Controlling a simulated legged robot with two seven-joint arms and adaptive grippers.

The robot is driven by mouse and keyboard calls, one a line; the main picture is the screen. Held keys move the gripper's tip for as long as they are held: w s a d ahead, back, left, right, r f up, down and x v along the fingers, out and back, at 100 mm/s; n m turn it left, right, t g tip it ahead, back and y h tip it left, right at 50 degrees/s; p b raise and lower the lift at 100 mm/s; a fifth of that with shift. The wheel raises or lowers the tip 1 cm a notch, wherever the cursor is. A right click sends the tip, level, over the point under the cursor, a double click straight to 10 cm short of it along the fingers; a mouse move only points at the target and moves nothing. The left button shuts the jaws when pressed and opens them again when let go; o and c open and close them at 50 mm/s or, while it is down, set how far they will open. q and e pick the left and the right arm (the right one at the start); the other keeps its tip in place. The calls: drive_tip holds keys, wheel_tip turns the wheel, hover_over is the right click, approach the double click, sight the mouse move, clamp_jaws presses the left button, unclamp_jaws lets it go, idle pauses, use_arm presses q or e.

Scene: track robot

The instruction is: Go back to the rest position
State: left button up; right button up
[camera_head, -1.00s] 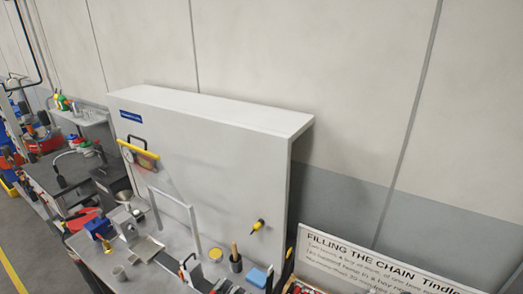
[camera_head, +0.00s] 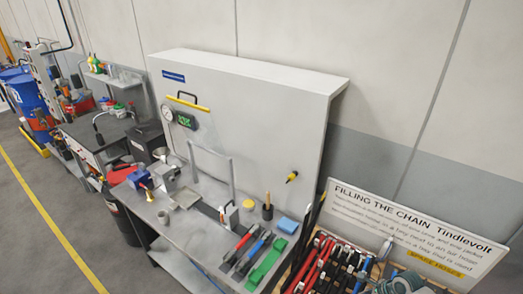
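Neither of my grippers shows in the head view, and no part of my arms is in sight. A grey workbench (camera_head: 185,228) with a tall light-grey back panel (camera_head: 245,135) stands in the middle. Small tools and containers rest on its top. Whether my grippers are open or shut is hidden from this view.
A sign board (camera_head: 415,225) stands at the right behind a rack of red and black tools (camera_head: 318,268). A dark bench (camera_head: 95,128) and a blue drum (camera_head: 25,98) are at the left. The grey floor (camera_head: 40,245) is free along the yellow line (camera_head: 60,235) at lower left.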

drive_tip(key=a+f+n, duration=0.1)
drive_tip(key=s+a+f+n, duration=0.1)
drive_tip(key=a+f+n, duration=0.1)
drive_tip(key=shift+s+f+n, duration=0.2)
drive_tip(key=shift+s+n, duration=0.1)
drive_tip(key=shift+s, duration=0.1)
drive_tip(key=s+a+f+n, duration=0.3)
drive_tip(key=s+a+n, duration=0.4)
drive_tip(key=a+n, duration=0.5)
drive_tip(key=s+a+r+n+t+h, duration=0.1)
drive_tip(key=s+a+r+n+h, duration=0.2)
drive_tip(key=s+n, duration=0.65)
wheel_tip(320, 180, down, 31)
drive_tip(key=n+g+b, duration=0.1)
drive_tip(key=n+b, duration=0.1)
drive_tip(key=b, duration=0.3)
use_arm(q)
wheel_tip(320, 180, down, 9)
drive_tip(key=b, duration=0.4)
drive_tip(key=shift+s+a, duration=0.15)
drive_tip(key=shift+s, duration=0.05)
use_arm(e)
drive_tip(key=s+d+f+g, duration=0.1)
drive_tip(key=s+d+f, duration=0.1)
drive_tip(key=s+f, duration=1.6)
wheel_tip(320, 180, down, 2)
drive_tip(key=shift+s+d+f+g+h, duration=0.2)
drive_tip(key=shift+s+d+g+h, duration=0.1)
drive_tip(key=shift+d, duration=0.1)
